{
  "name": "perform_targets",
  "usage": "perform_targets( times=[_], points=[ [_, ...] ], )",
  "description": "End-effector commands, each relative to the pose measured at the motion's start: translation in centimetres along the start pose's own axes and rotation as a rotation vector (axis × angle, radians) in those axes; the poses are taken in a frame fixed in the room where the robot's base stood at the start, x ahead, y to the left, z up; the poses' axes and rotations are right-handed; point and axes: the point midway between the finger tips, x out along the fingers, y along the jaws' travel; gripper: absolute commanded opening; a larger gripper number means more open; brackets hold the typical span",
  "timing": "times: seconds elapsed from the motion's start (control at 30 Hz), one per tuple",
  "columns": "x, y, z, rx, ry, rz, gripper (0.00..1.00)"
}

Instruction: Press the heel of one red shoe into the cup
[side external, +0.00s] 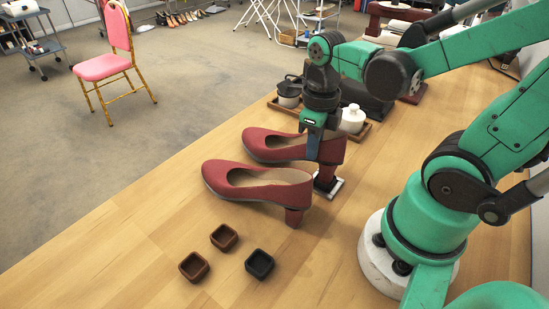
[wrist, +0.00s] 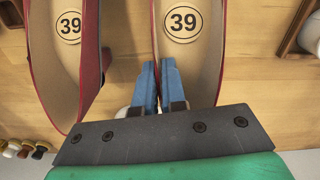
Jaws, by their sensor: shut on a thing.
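Two red shoes with block heels are on the wooden table, the near shoe (side external: 262,188) and the far shoe (side external: 275,142). Both show in the wrist view, the near one at left (wrist: 92,60) and the far one at right (wrist: 205,70), each insole marked 39. My gripper (side external: 313,156) is over the rear of the far shoe; its blue fingers (wrist: 159,68) are shut on that shoe's rear side wall. Below that shoe's heel is a black cup (side external: 324,184) on a white-edged plate (side external: 336,187). I cannot tell how deep the heel sits in it.
Two brown square cups (side external: 194,266) (side external: 224,237) and a black square cup (side external: 260,263) stand in front of the near shoe. A wooden tray (side external: 364,131) with a white lidded pot (side external: 353,118) and a dark pot (side external: 289,93) is behind the shoes. The table's left side is clear.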

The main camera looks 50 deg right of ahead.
Motion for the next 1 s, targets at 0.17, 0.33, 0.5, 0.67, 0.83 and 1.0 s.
perform_targets(
  times=[0.17,0.33,0.5,0.67,0.83,1.0],
  points=[
    [0.17,-0.01,0.03,0.0,0.0,0.0,0.0],
    [0.35,-0.02,0.04,0.0,0.0,0.0,0.0],
    [0.52,-0.02,0.04,0.0,0.0,0.0,0.0],
    [0.69,-0.02,0.03,0.0,0.0,0.0,0.0],
    [0.67,-0.02,0.03,0.0,-0.001,0.0,0.0],
    [0.67,-0.02,0.03,0.0,-0.001,0.0,0.0]
  ],
)
